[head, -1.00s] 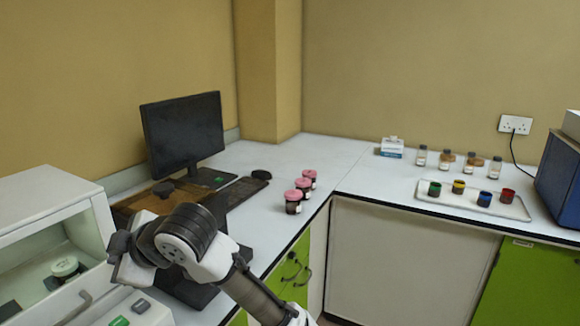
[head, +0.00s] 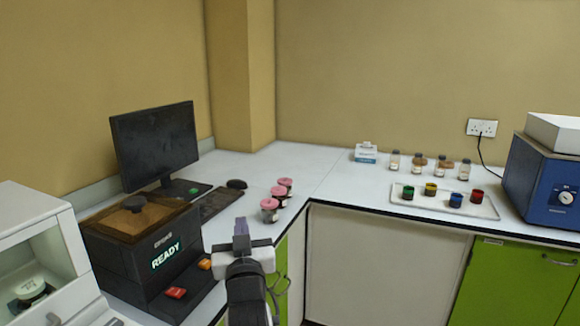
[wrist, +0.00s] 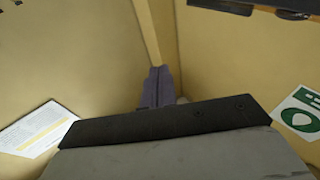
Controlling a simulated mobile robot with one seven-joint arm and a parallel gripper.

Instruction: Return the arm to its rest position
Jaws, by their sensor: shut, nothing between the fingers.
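My gripper (head: 241,228) is in the lower middle of the head view, pointing up and away over the left bench's front edge. Its fingers look closed together with nothing between them.
Pink-lidded jars (head: 269,210) stand just right of my gripper. A black analyser (head: 165,255) reading READY is on the left, by a monitor (head: 155,143). A tray (head: 435,207) of coloured cups and a blue machine (head: 545,185) are on the right bench.

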